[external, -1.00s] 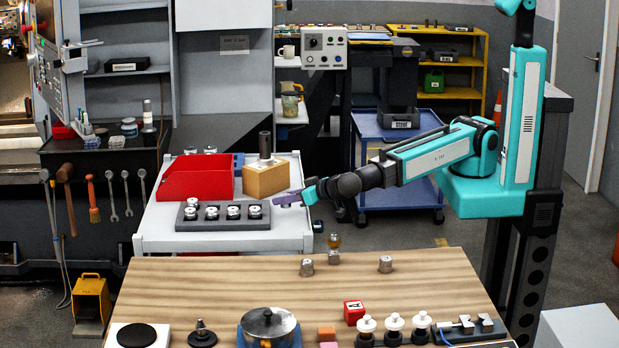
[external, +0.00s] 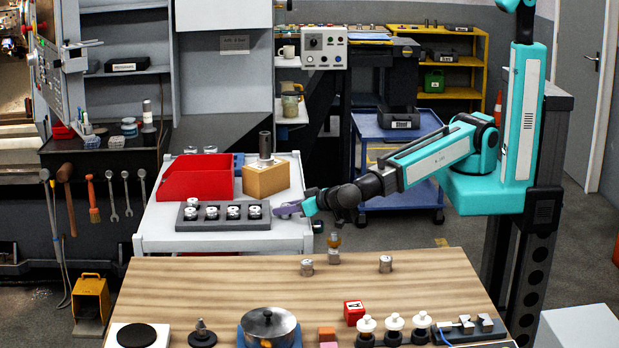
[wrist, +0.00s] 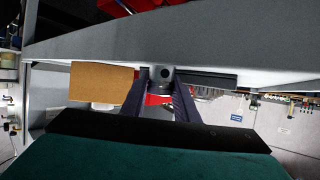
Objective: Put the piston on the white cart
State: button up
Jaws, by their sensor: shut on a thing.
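The white cart (external: 144,224) stands behind the wooden table, with its top in view. My gripper (external: 288,209) is over the right side of the cart top, just right of the grey tray. In the wrist view my gripper (wrist: 161,92) is shut on a small grey round part with a dark hole, the piston (wrist: 163,74). The piston is too small to make out in the external view. The cart's pale edge (wrist: 110,42) crosses the upper wrist view, which looks upside down. I cannot tell whether the piston touches the cart.
On the cart are a grey tray (external: 187,224) with several metal pistons, a red bin (external: 190,178) and a tan block (external: 266,180) with a dark cylinder on top. The wooden table (external: 190,287) in front holds several parts. A blue cart (external: 398,135) stands behind my arm.

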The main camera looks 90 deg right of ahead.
jog(key=shift+f+b, duration=0.15)
jog(key=shift+b, duration=0.15)
jog(key=o, duration=0.8)
jog(key=shift+r+p, duration=0.3)
jog(key=shift+p, duration=0.15)
jog(key=b+v, duration=0.2)
jog(key=v, duration=0.7)
jog(key=shift+s+b, duration=0.1)
jog(key=shift+b, duration=0.25)
jog(key=shift+s+a+r+p, duration=0.15)
jog(key=shift+a+p, duration=0.05)
jog(key=shift+p, duration=0.35)
jog(key=shift+p+v, duration=1.1)
jog(key=shift+p, duration=1.15)
